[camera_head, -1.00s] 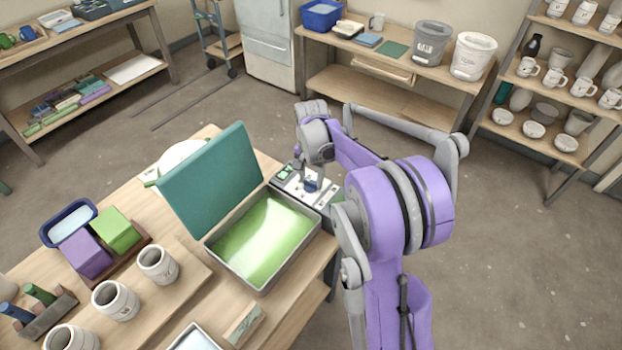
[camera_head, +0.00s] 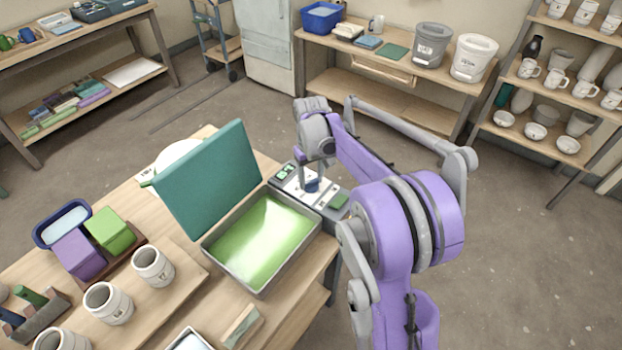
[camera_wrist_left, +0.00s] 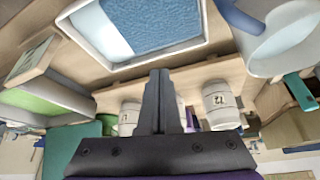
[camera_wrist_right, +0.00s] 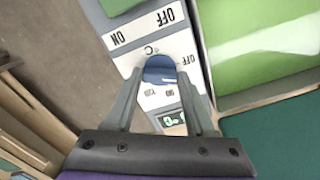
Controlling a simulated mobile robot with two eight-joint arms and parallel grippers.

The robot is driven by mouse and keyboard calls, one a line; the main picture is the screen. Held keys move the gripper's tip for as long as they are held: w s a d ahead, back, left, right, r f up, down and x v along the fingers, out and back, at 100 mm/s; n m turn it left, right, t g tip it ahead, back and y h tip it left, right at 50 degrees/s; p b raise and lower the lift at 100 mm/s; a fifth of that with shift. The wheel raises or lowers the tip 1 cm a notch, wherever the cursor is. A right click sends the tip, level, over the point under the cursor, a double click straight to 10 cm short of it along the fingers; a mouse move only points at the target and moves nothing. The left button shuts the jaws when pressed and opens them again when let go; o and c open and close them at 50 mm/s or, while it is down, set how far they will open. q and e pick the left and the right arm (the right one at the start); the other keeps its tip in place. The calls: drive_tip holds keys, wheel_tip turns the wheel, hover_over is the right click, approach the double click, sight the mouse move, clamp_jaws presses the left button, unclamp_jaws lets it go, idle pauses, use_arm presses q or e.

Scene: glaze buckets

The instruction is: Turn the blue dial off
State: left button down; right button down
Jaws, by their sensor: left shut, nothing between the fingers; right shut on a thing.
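The blue dial (camera_head: 311,186) is on the white face of a grey control panel (camera_head: 332,211) at the table's right edge. In the right wrist view the dial (camera_wrist_right: 160,69) sits between the two fingers of my right gripper (camera_wrist_right: 159,78), which is shut on its sides. "OFF" and "ON" are printed above it, with a °C mark beside it. Which way the dial points is hard to tell. In the head view my right gripper (camera_head: 311,179) reaches down onto the dial from above. My left gripper (camera_wrist_left: 158,76) is shut and empty in the left wrist view, and out of the head view.
A green switch (camera_head: 340,201) and a small green-lit display (camera_head: 284,171) are on the same panel. A tray of green glaze (camera_head: 262,240) with a raised teal lid (camera_head: 210,180) stands left of it. Floor right of the table is clear.

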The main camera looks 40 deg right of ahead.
sight(311, 181)
drive_tip(key=n, duration=0.5)
drive_tip(key=shift+n+b, duration=0.3)
idle(0.4)
drive_tip(key=shift+c, duration=1.2)
unclamp_jaws()
drive_tip(key=shift+r, duration=0.1)
wheel_tip(311, 181, up, 11)
drive_tip(key=shift+p, duration=0.3)
